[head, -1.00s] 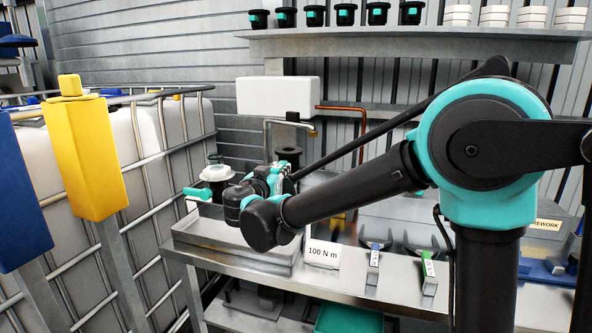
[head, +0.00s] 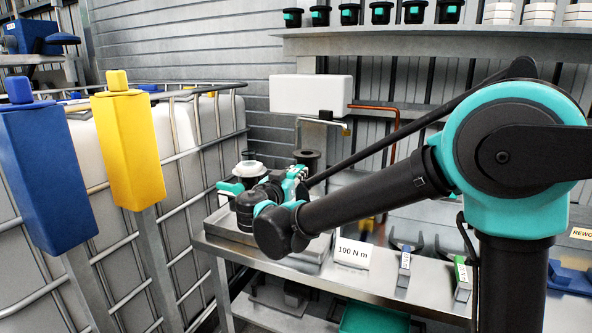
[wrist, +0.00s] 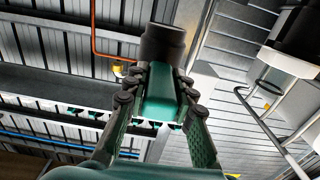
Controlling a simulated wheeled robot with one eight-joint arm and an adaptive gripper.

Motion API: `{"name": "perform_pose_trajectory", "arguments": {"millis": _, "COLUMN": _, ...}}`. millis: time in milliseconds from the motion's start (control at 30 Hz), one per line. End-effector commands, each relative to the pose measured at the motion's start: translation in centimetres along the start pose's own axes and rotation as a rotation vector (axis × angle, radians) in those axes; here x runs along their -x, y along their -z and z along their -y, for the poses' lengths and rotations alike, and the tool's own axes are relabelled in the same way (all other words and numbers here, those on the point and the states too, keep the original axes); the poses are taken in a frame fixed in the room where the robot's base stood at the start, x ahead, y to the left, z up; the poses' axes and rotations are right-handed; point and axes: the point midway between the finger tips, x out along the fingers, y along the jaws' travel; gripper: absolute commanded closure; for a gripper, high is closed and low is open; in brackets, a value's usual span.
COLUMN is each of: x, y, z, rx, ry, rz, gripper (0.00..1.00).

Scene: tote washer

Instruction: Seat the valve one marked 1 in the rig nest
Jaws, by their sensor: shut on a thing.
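My gripper (head: 297,177) is shut on the teal part (wrist: 162,98) of a black, pipe-like valve. The valve's black flanged end (head: 307,158) shows beyond the fingers in the head view, and its black body (wrist: 163,44) shows past the fingertips in the wrist view. The held valve is above the metal tray, clear of its floor. I cannot read a number on it. A fixture with a white flanged top (head: 246,170) stands left of my gripper, with a teal lever-like part (head: 230,187) beside it. The nest opening is not clearly visible.
The shallow metal tray (head: 222,226) sits on the steel bench, with a "100 N m" card (head: 352,253) beside it. A white tank (head: 311,95) and pipes are behind. Yellow (head: 130,150) and blue (head: 48,175) posts and a caged container stand left. Several valves line the upper shelf.

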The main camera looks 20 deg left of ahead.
Motion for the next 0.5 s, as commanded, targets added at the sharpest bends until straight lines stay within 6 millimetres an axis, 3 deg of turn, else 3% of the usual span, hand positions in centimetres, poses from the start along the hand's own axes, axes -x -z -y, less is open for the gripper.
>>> {"name": "perform_pose_trajectory", "arguments": {"millis": 500, "x": 0.0, "y": -4.1, "z": 0.0, "rx": 0.000, "ry": 0.000, "rz": -0.001, "gripper": 1.00}}
